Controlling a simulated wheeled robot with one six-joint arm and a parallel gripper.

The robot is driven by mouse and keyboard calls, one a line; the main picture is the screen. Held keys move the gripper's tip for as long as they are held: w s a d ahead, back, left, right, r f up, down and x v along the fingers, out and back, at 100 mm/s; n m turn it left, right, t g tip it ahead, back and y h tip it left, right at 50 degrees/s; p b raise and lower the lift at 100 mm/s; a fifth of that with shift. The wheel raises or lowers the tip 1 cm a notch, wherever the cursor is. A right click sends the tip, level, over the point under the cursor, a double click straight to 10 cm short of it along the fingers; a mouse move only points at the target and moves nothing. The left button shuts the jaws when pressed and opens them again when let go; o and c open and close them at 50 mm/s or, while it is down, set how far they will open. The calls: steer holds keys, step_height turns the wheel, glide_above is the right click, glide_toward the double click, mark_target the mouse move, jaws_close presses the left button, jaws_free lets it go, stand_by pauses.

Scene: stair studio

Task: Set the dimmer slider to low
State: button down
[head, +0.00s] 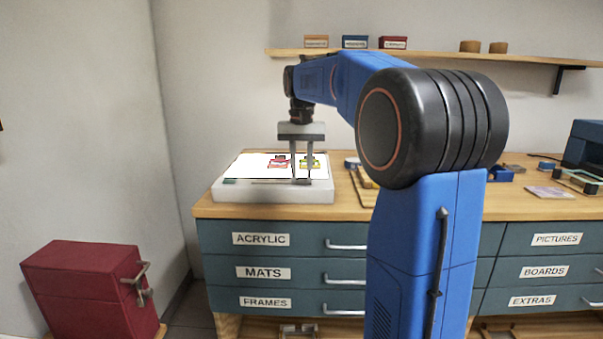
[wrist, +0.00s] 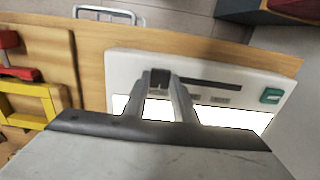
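The dimmer is on a white light box with a glowing top (head: 245,163) at the left end of the counter. The wrist view shows its pale front rim (wrist: 125,70), with a dark slider slot (wrist: 225,83) running along it. The dark slider knob (wrist: 160,79) is at the slot's left end in that view. My gripper (wrist: 162,82) reaches down to the rim with one finger on each side of the knob. No gap shows between fingertips and knob. In the head view my gripper (head: 301,181) is over the box's front right part, where the knob is hidden.
A green button (wrist: 271,95) is near the slot's other end. A wooden board with red and yellow clamps (wrist: 35,75) lies beside the box. Labelled drawers (head: 262,240) are below.

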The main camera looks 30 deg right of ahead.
mark_target(259, 183)
steer(key=w+a, duration=0.2)
steer(key=a, duration=0.1)
steer(key=w+a, duration=0.2)
steer(key=a, duration=0.1)
steer(key=w+a, duration=0.3)
steer(key=a, duration=0.1)
steer(key=shift+a+r, duration=0.1)
steer(key=c, duration=1.4)
jaws_free()
steer(key=shift+a, duration=0.1)
steer(key=shift+c, duration=0.2)
step_height(259, 183, up, 17)
steer(key=shift+r, duration=0.15)
